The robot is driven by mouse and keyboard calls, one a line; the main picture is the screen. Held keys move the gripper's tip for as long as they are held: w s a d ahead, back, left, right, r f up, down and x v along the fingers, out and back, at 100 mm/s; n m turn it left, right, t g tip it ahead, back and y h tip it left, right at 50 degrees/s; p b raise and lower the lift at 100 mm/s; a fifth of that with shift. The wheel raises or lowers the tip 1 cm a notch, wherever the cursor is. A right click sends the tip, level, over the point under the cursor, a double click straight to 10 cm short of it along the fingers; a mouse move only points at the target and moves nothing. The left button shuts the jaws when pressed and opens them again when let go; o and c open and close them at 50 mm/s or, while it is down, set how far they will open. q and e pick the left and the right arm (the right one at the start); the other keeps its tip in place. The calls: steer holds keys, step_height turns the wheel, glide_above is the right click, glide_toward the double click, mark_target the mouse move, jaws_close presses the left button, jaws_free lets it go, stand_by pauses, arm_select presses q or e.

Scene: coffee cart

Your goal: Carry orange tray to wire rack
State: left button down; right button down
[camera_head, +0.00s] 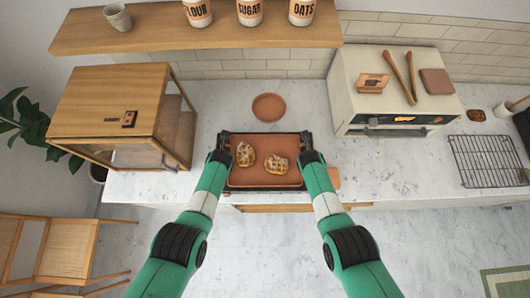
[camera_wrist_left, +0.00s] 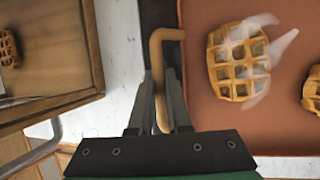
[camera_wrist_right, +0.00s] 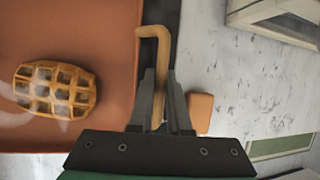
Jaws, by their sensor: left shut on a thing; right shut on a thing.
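The orange tray (camera_head: 265,177) has a dark rim and sits between my two grippers at the front of the counter. Two waffles lie on it, a left one (camera_head: 245,154) and a right one (camera_head: 276,164); steam shows over them in the wrist views. My left gripper (camera_wrist_left: 160,85) is shut on the tan handle at the tray's left side. My right gripper (camera_wrist_right: 160,85) is shut on the tan handle at the right side. I cannot tell whether the tray touches the counter. The wire rack (camera_head: 487,160) lies at the far right of the counter, with nothing on its visible part.
A wooden cabinet (camera_head: 110,100) stands left, and a cream oven (camera_head: 385,85) stands back right with tongs (camera_head: 402,77) on top. A round terracotta plate (camera_head: 269,107) lies behind the tray. A small orange-brown block (camera_wrist_right: 201,112) is right of it. Counter between tray and rack looks mostly clear.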

arm_select(q)
steer(key=shift+r, duration=0.1)
stand_by(0.4)
